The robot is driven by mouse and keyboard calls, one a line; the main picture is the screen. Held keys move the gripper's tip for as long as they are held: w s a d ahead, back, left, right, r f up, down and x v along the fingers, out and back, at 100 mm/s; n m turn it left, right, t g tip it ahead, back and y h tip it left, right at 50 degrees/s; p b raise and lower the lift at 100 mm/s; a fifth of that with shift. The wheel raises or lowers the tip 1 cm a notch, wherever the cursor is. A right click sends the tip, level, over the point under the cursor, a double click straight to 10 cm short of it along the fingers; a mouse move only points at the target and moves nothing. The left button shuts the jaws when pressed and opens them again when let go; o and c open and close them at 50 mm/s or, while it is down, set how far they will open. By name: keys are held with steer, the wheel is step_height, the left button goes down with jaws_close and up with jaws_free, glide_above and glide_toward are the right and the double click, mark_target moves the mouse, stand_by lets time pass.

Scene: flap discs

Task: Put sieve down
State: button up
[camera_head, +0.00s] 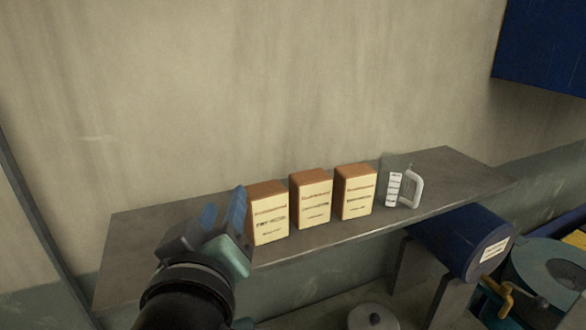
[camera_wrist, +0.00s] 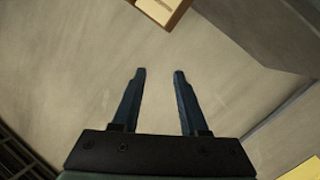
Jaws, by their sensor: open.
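My gripper (camera_head: 223,212) is at the left end of the grey shelf (camera_head: 145,222), beside the leftmost box. In the wrist view my gripper (camera_wrist: 159,72) has its two blue fingers apart, with nothing between them. I cannot make out a sieve in either view.
Three brown boxes with cream labels, left (camera_head: 270,214), middle (camera_head: 312,198) and right (camera_head: 356,191), stand in a row on the shelf. A clear jug (camera_head: 396,182) with a white handle stands right of them. A blue cylinder (camera_head: 462,240) lies below the shelf's right end.

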steer(key=s+d+r+m+t, duration=0.2)
steer(key=s+d+r+t, duration=0.1)
steer(key=r, duration=0.5)
steer(key=s+d+r+m+t, duration=0.2)
steer(key=s+d+r+t, duration=0.1)
steer(key=r, duration=0.5)
steer(key=s+d+r+m+t, duration=0.2)
steer(key=s+r+t, duration=0.2)
steer(key=r, duration=0.5)
steer(key=shift+s+d+m+t+h, duration=0.15)
steer(key=shift+d+m+t+h, duration=0.15)
steer(key=shift+d+h, duration=0.1)
